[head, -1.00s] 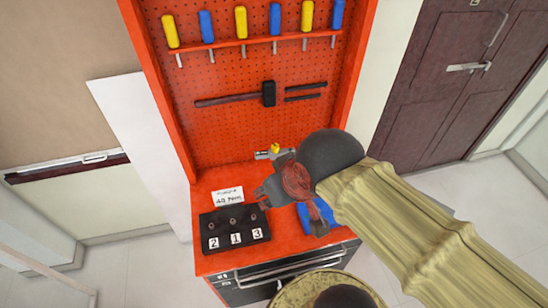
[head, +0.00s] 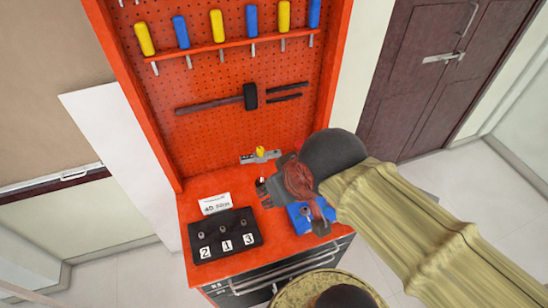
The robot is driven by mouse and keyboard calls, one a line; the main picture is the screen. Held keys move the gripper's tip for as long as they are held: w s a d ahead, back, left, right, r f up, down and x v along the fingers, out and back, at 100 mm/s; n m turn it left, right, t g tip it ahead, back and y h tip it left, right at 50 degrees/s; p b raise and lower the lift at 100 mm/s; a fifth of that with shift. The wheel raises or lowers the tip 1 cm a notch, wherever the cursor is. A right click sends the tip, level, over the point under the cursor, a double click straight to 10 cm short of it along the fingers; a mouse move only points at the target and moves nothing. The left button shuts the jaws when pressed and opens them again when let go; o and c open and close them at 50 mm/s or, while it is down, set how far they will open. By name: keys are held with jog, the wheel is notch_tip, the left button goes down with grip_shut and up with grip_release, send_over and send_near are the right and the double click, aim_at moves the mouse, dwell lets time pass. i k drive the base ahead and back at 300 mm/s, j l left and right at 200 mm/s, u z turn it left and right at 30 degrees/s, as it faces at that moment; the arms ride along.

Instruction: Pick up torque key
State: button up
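A grey tool with a yellow knob (head: 260,156), which looks like the torque key, lies at the back of the red worktop, below the pegboard. Its right end is close to my gripper in the picture. My gripper (head: 292,212), dark grey with reddish parts, hangs over the right side of the worktop. Its fingers look spread apart, with nothing visible held between them. The gripper and wrist hide part of the worktop.
A blue block (head: 297,222) sits under my gripper, partly hidden. A black stand (head: 224,252) numbered 2, 1, 3 and a white card (head: 214,204) are at left. The red pegboard (head: 225,125) behind holds a hammer (head: 250,97) and several screwdrivers.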

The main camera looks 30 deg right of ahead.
aim_at(272, 154)
jog(key=j+z, duration=0.15)
jog(key=z, duration=0.3)
jog(key=k+j+z, duration=0.1)
jog(key=z, duration=0.85)
jog(key=k+j+z, duration=0.1)
jog(key=z, duration=0.4)
jog(key=k+j+z, duration=0.1)
jog(key=k+j, duration=0.2)
jog(key=k, duration=0.15)
jog(key=i, duration=0.1)
